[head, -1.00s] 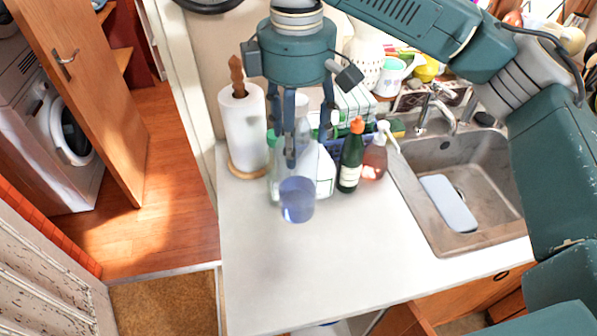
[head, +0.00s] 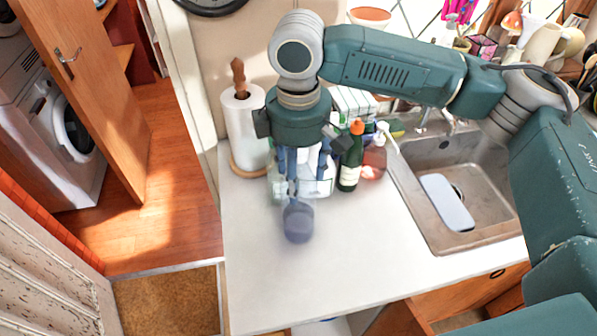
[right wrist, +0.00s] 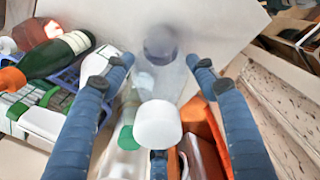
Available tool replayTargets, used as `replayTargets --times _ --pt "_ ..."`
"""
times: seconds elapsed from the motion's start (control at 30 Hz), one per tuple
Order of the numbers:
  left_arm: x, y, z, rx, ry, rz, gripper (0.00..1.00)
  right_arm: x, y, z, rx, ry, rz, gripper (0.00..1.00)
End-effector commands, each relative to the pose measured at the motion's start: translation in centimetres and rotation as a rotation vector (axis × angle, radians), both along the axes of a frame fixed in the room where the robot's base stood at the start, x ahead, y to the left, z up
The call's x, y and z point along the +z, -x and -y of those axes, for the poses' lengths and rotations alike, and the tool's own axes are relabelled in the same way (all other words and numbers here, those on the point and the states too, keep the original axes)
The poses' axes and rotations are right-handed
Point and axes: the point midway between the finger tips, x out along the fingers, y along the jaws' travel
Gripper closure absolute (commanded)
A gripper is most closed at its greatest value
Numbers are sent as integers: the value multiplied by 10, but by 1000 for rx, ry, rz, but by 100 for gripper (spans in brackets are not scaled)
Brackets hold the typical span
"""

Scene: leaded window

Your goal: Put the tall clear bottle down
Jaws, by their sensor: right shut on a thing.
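The tall clear bottle has a bluish bottom (head: 298,222) that shows below my right gripper (head: 303,188) in the head view. Its upper part is hidden behind the fingers and wrist. In the right wrist view its white cap (right wrist: 158,126) is close to the camera, with the see-through body leading to the dark blue bottom. My right gripper's blue fingers (right wrist: 161,66) stand on both sides of the bottle and are shut on it. The bottle looks upright over the white counter (head: 375,265). I cannot tell whether its bottom touches the counter. My left gripper is not in view.
A paper towel roll (head: 243,130) stands left of the gripper. A dark green bottle with an orange cap (head: 351,158) and a reddish pump bottle (head: 374,160) stand close on the right. The sink (head: 462,180) is further right. The counter's front is clear.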

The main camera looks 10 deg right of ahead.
Motion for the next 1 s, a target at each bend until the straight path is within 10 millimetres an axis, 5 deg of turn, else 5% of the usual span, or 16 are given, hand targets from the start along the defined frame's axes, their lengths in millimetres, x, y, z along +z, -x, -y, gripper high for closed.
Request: replayTargets --times 0.07,0.1,0.17,0.57,1.0 --pt "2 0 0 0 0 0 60 -1 0 0 0 -1 -1 100" --pt "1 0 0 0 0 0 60 -2 0 0 0 0 -1 35" --pt "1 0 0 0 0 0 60 -2 0 0 0 0 -1 23" --pt "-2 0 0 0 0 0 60 5 0 0 0 -1 1 23" --pt "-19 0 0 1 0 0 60 90 1 -1 0 -1 3 23"
